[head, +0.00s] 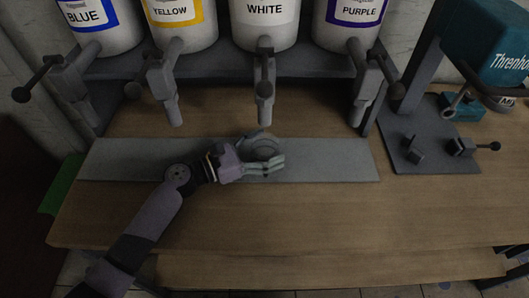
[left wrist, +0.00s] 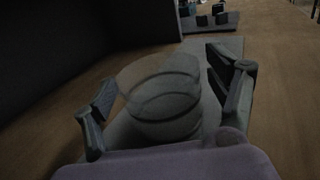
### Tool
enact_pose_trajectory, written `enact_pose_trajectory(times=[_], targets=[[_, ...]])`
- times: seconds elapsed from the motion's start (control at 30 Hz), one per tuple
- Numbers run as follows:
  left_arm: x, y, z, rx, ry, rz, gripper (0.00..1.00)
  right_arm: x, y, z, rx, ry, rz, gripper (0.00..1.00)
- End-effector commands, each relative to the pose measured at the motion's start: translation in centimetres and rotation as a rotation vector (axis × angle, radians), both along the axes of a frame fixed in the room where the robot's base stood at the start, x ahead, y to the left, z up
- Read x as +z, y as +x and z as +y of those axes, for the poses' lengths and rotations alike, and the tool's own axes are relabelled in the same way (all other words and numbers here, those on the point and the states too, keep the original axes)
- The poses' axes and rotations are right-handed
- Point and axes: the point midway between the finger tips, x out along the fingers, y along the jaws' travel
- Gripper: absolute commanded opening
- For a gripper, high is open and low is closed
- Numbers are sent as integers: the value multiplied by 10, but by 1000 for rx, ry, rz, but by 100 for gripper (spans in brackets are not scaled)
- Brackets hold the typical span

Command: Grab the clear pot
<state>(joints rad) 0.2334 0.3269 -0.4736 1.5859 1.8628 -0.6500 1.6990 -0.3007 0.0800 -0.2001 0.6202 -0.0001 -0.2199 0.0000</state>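The clear pot (head: 264,146) is see-through and ringed. It stands on the grey mat (head: 330,160) below the white dispenser's tap. My left gripper (head: 266,154) is low over the mat, with its fingers around the pot's sides. In the left wrist view the pot (left wrist: 164,100) stands between the two spread fingers of the left gripper (left wrist: 165,88). A gap shows on the left side; contact on the right side cannot be told. My right gripper is not in view.
Blue (head: 100,28), yellow (head: 181,22), white (head: 265,20) and purple (head: 349,22) dispensers stand on a rack (head: 220,62), their taps hanging over the mat. A teal-topped machine (head: 492,45) stands at right. The wooden table (head: 300,220) is clear in front.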

Motion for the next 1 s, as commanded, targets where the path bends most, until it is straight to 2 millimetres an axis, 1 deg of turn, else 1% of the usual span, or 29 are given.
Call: enact_pose_trajectory(times=[0.03,0.07,0.7,0.77,0.8,1.0], targets=[[0,0,0,0,0,0,74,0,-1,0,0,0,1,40],[0,0,0,0,0,0,72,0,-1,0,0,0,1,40],[0,0,0,0,0,1,29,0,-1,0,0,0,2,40],[0,0,0,0,-1,0,26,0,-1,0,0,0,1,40],[0,0,0,0,-1,0,22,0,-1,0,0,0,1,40],[1,0,0,0,-1,0,22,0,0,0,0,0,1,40]])
